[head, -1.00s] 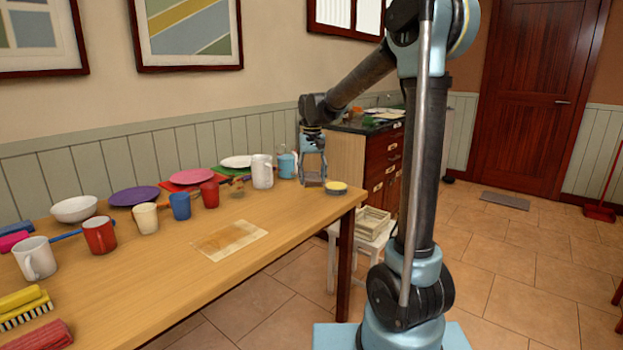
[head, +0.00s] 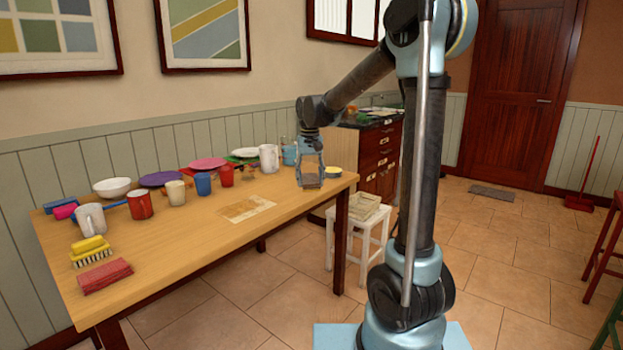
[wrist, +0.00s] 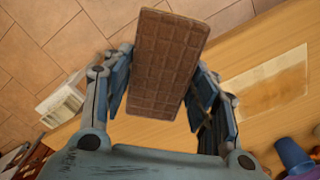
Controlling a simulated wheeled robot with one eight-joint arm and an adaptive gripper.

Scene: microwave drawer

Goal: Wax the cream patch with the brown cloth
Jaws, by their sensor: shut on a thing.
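The cream patch (head: 262,203) is a flat rectangle on the wooden table, with a browner, uneven area over part of it. It also shows at the right of the wrist view (wrist: 290,72). My gripper (head: 310,184) is over the right end of the table, to the right of the patch and apart from it. In the wrist view, my gripper is shut on the brown cloth (wrist: 168,62), a flat, quilted rectangle between the fingers. In the head view, the cloth is small and hard to make out between the fingers.
A round yellow-topped tin (head: 334,171) stands right of my gripper. Mugs, including a blue one (head: 203,184), and plates line the table's back. A white stool (head: 358,228) stands beyond the right end.

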